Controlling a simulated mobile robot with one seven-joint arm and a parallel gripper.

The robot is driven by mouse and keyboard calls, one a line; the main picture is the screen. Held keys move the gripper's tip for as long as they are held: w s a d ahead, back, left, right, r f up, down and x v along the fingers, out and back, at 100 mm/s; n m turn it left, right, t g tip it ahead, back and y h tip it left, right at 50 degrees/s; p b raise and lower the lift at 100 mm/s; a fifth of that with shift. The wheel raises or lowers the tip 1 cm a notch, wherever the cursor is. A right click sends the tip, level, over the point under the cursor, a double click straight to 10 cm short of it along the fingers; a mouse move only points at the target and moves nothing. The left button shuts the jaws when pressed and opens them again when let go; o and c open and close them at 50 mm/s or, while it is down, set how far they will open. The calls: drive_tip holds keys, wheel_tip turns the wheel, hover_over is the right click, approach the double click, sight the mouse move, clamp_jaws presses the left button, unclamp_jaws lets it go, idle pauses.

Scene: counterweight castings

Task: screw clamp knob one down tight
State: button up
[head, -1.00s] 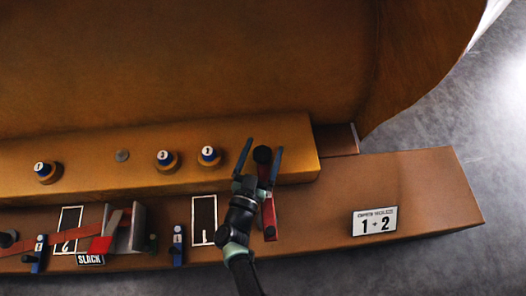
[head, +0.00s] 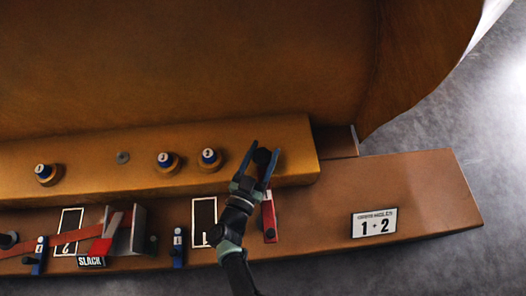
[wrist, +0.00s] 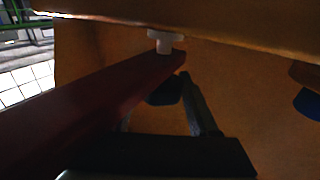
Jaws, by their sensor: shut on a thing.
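The black clamp knob (head: 262,156) sits at the upper end of a red clamp arm (head: 269,220), beside a plate marked 1 (head: 204,222). My gripper (head: 264,151) has its two blue fingers on either side of this knob and is shut on it. In the wrist view the red clamp arm (wrist: 95,100) crosses from lower left to the centre. The dark knob (wrist: 163,92) shows between the fingers, partly hidden by the arm. A pale pad on a stem (wrist: 166,40) stands on the arm's other side, close to the brown casting. Whether the pad touches it I cannot tell.
Blue-topped posts (head: 209,157) stand on the brown ledge (head: 295,150) to the left. A second red bar (head: 60,245), a SLACK tag (head: 91,261) and a small blue lever (head: 178,246) lie further left. A "1 + 2" sign (head: 374,225) is on the right, with bare surface around it.

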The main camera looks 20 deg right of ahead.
drive_tip(key=shift+m+g+h, duration=0.6)
drive_tip(key=shift+h, duration=0.1)
drive_tip(key=m+g+h, duration=0.1)
drive_tip(key=m+g+h+b, duration=0.1)
drive_tip(key=shift+f+g, duration=0.2)
drive_tip(key=shift+g, duration=0.2)
drive_tip(key=m+g+h+b, duration=0.1)
drive_tip(key=m+g+b, duration=0.1)
drive_tip(key=shift+s+g+h, duration=0.1)
drive_tip(key=shift+g+h, duration=0.2)
drive_tip(key=shift+g, duration=0.1)
drive_tip(key=shift+d+m+g+h+b, duration=0.1)
drive_tip(key=shift+m+g+h+b, duration=0.2)
drive_tip(key=shift+m+g+b, duration=0.35)
drive_tip(key=shift+s+r+g, duration=0.1)
drive_tip(key=shift+r+g, duration=0.05)
drive_tip(key=shift+g, duration=0.2)
drive_tip(key=o, duration=1.3)
drive_tip(key=shift+o, duration=0.2)
